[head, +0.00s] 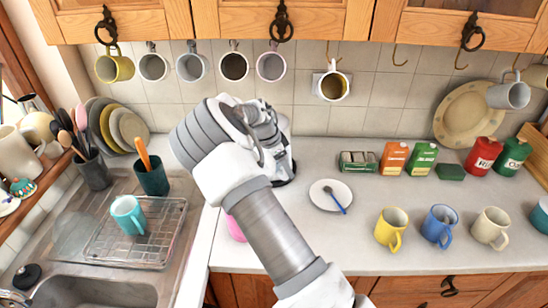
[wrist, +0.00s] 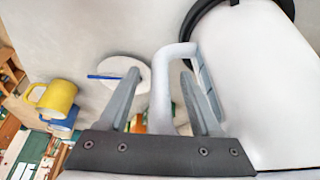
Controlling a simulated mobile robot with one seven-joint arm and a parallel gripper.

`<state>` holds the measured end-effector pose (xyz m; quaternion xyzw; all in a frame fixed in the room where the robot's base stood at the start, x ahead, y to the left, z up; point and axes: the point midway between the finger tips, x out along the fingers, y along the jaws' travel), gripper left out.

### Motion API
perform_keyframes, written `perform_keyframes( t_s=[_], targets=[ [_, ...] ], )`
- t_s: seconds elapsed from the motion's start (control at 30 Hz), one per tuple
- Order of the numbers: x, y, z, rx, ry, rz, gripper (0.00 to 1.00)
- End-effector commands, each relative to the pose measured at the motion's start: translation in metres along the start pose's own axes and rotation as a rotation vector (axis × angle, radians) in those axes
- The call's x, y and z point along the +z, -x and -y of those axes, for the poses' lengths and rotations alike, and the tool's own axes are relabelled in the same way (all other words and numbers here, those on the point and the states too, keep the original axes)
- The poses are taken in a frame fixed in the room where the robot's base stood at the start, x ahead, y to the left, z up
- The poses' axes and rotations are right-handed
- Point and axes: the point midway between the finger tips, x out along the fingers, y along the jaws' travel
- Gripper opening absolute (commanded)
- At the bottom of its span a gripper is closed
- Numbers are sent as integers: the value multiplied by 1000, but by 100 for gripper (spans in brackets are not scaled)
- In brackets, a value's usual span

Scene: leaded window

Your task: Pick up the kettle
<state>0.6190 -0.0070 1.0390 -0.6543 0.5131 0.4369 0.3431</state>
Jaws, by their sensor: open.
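The kettle (wrist: 255,80) is white with a black rim piece and fills the right of the wrist view. Its pale looped handle (wrist: 163,95) stands out from the body toward the left. My gripper (wrist: 160,74) is open, with one finger on each side of the handle; I cannot tell if either finger touches it. In the head view my arm and gripper hide most of the kettle, which stands on the counter near the back wall.
A white saucer (head: 322,190) with a blue spoon lies right of my arm. Yellow (head: 390,232), blue (head: 439,227) and cream (head: 489,229) mugs stand front right. A pink object (head: 235,228) is partly hidden by my arm. The sink and drying rack (head: 165,247) are left.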

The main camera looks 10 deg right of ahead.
Motion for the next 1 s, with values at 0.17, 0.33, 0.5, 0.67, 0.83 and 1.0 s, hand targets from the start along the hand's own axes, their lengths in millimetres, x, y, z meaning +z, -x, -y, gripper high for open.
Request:
perform_keyframes(
  t_s=[0.17, 0.33, 0.5, 0.67, 0.83, 1.0],
  targets=[
    [0, 0, 0, 0, 0, 0, 49],
    [0, 0, 0, 0, 0, 0, 18],
    [0, 0, 0, 0, 0, 0, 0],
    [0, 1, 0, 0, 0, 0, 0],
    [0, 1, 0, -1, -1, 0, 0],
    [0, 1, 1, -2, -1, 0, 0]
  ],
)
